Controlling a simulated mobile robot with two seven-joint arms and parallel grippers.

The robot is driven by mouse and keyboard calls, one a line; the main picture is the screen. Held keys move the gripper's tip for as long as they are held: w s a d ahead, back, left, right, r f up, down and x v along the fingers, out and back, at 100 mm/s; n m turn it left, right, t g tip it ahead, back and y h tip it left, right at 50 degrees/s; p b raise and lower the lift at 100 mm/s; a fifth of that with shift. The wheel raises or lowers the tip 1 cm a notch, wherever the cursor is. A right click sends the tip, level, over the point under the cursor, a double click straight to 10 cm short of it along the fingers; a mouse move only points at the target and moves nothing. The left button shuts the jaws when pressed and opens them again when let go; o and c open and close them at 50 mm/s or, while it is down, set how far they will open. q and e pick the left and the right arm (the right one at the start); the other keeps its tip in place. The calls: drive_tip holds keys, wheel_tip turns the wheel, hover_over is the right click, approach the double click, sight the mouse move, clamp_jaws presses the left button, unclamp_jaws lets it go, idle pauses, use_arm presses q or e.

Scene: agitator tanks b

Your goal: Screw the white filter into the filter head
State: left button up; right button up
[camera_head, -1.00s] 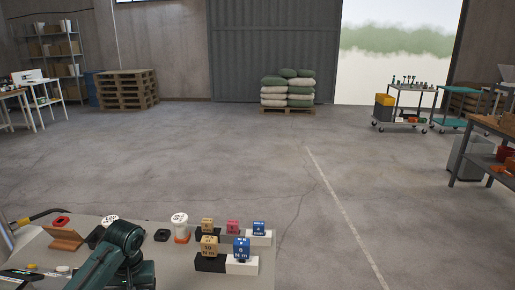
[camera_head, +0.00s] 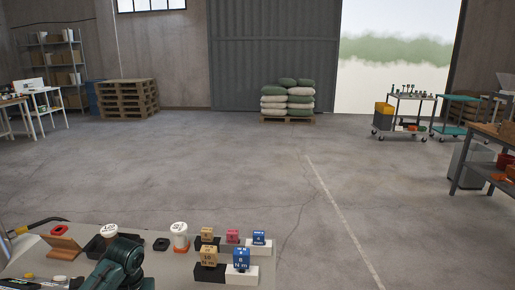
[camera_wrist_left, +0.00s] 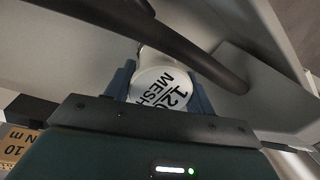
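In the left wrist view, a white filter (camera_wrist_left: 160,86) marked "120 MESH" sits between the two blue fingers of my left gripper (camera_wrist_left: 164,92), which look closed against its sides. Its labelled end faces the camera. In the head view, one white filter (camera_head: 180,230) stands on an orange base, and another white, labelled round top (camera_head: 108,230) shows at a black tray behind my green left arm. I cannot tell which of these is the one in the wrist view. The arm hides my left fingers there. I cannot make out the filter head. My right gripper is not in view.
A dark bar (camera_wrist_left: 190,52) crosses close ahead in the wrist view.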

use_arm(q)
drive_tip(key=shift+f, duration=0.1)
drive_tip(key=c, duration=0.8)
drive_tip(key=shift+d, duration=0.1)
drive_tip(key=m, duration=0.3)
drive_tip(key=shift+s, duration=0.1)
drive_tip(key=m, duration=0.3)
drive_tip(key=m+t, duration=0.1)
drive_tip(key=m, duration=0.1)
drive_tip(key=shift+s+f+m, duration=0.1)
drive_tip(key=shift+s+m, duration=0.1)
drive_tip(key=shift+m, duration=0.2)
drive_tip(key=m, duration=0.2)
drive_tip(key=shift+s+f+m+h, duration=0.1)
drive_tip(key=shift+m+h, duration=0.2)
drive_tip(key=shift+m, duration=0.1)
